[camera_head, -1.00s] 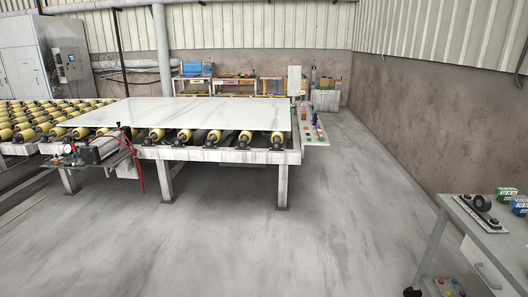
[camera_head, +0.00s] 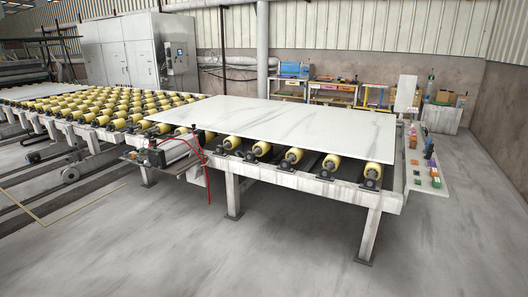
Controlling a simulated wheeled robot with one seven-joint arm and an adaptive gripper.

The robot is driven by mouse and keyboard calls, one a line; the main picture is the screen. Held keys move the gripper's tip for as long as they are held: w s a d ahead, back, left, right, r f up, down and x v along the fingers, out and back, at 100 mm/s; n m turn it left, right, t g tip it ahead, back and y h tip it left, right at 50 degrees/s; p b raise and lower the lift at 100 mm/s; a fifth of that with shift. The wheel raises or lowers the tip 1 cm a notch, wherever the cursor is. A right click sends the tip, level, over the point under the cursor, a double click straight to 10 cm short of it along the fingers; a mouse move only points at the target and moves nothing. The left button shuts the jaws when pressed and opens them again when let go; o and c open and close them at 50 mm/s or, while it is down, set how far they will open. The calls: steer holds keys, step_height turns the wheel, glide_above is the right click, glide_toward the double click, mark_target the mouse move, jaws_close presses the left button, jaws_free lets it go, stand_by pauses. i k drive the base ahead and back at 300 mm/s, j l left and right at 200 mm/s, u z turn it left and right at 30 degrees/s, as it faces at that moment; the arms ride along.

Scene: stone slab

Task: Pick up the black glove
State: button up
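I cannot make out a black glove in the head view. Several small coloured items lie on the narrow side shelf (camera_head: 432,187) at the right end of the roller table, too small to tell apart; a dark one (camera_head: 428,147) stands among them. My gripper is not in view.
A white marble slab (camera_head: 290,122) lies on the roller table (camera_head: 300,187) with yellow rollers. A pneumatic unit with a red hose (camera_head: 208,180) juts from its front. Workbenches (camera_head: 330,92) and grey cabinets (camera_head: 125,55) stand behind. The floor (camera_head: 300,265) in front and at right is clear.

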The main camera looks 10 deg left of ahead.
mark_target(201, 133)
steer(key=i+j+u, duration=0.25)
steer(key=i+u, duration=0.2)
steer(key=i, duration=0.9)
steer(key=i+l+u, duration=0.2)
steer(key=i+u, duration=0.25)
steer(key=i, duration=0.85)
steer(key=i+u, duration=0.2)
steer(key=i, duration=0.65)
steer(key=i+u, duration=0.15)
steer(key=i, duration=0.75)
steer(key=i+l+u, duration=0.2)
steer(key=i, duration=0.65)
steer(key=i+j+z, duration=0.2)
steer(key=i, duration=0.4)
steer(key=i+j+z, duration=0.15)
steer(key=i, duration=0.4)
